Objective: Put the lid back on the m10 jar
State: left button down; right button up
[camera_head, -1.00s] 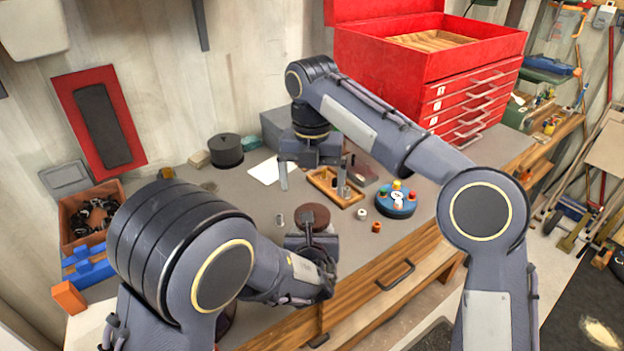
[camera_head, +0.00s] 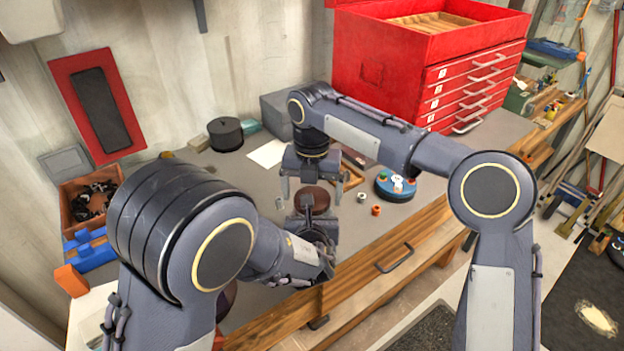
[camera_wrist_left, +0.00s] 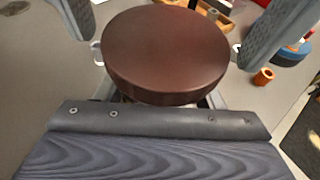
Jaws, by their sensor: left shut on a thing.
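A dark brown round-topped piece (camera_head: 312,199), which looks like a lid, sits at my left gripper (camera_head: 313,212). It fills the middle of the left wrist view (camera_wrist_left: 166,52), flat side up. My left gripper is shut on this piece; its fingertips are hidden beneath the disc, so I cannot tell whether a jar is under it. My right gripper (camera_head: 311,190) is open just behind and above, its fingers on either side of the disc, apart from it. Those fingers also show in the upper corners of the left wrist view. I cannot make out an M10 label.
A blue round holder (camera_head: 394,190) with coloured pieces stands to the right. A small orange piece (camera_head: 376,210) and a white one (camera_head: 361,197) lie nearby. A black round tin (camera_head: 225,134) stands at the back left. A red tool chest (camera_head: 420,70) stands behind.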

jog(key=shift+f, duration=0.15)
jog(key=shift+c, duration=0.2)
jog(key=c, duration=1)
jog(key=m, duration=0.3)
jog(key=shift+c, duration=0.2)
jog(key=o, duration=1.1)
jog(key=shift+r, duration=2.25)
